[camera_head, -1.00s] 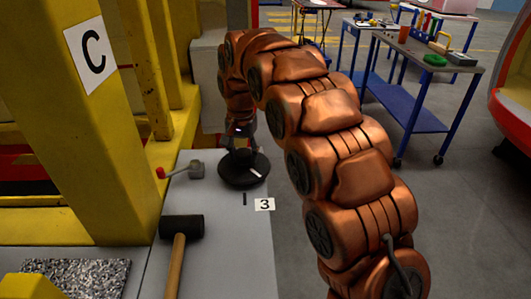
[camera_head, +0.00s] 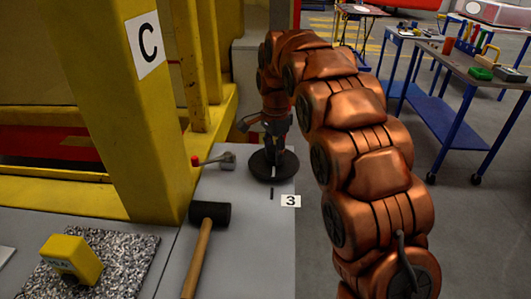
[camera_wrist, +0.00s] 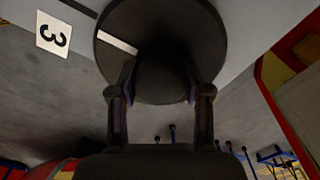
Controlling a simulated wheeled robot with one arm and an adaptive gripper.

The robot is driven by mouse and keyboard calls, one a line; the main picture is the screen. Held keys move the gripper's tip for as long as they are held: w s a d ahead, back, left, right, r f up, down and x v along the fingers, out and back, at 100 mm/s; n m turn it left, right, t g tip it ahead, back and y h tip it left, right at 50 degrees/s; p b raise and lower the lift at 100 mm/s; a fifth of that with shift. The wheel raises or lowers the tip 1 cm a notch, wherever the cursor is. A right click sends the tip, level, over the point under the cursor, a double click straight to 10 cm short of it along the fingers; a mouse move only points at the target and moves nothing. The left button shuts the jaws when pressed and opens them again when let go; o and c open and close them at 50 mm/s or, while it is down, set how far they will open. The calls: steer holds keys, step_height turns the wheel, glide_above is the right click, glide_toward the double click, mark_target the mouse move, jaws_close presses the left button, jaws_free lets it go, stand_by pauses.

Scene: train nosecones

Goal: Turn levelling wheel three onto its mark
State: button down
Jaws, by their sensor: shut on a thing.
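Levelling wheel three (camera_head: 262,172) is a dark round disc on the grey bench, beside a white label "3" (camera_head: 290,201). A short dark mark (camera_head: 271,193) lies on the bench just in front of it. The wheel's white stripe (camera_wrist: 117,42) points toward this mark, close to in line with it; the wrist view shows a slight sideways offset. My gripper (camera_head: 276,140) is above the wheel, pointing down. In the wrist view its fingers (camera_wrist: 161,82) are shut on the wheel's dark central hub, which they partly hide.
A red-tipped lever (camera_head: 226,160) is left of the wheel. A black-headed mallet (camera_head: 210,213) lies nearer. A yellow block (camera_head: 72,258) sits on a speckled plate (camera_head: 130,262). A yellow post marked C (camera_head: 150,110) rises at left. Blue tool carts (camera_head: 455,120) stand back right.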

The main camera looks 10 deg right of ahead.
mark_target(274, 149)
steer(key=shift+f, duration=0.1)
stand_by(0.3)
steer(key=c, duration=0.5)
jaws_free()
steer(key=shift+r, duration=3.8)
